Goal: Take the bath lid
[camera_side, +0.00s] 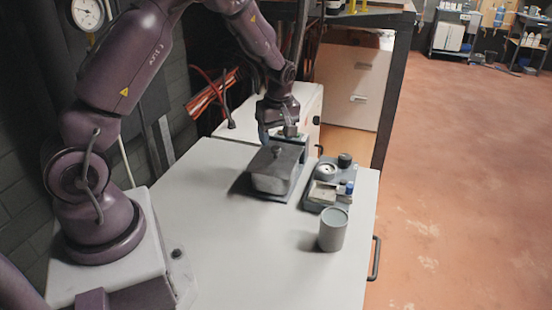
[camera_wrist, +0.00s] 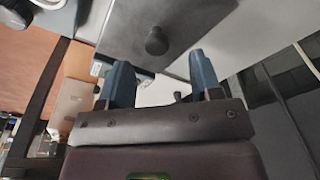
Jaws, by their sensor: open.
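The bath (camera_side: 270,178) is a grey rectangular box on the white worktop. Its flat grey lid (camera_side: 279,158) lies on top with a small round knob (camera_side: 277,150) in the middle. In the wrist view the lid (camera_wrist: 190,22) is at the top, with its dark knob (camera_wrist: 156,41) ahead of the fingers. My gripper (camera_side: 284,135) is above the far side of the bath. In the wrist view its two blue fingers (camera_wrist: 162,80) are spread apart with nothing between them. The knob is beyond the fingertips, not between them.
A grey tray (camera_side: 318,205) with small containers and a blue-capped item stands right of the bath. A grey cup (camera_side: 333,230) stands in front of it. The worktop's front left part (camera_side: 230,250) is clear. Red cables (camera_side: 212,92) hang behind.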

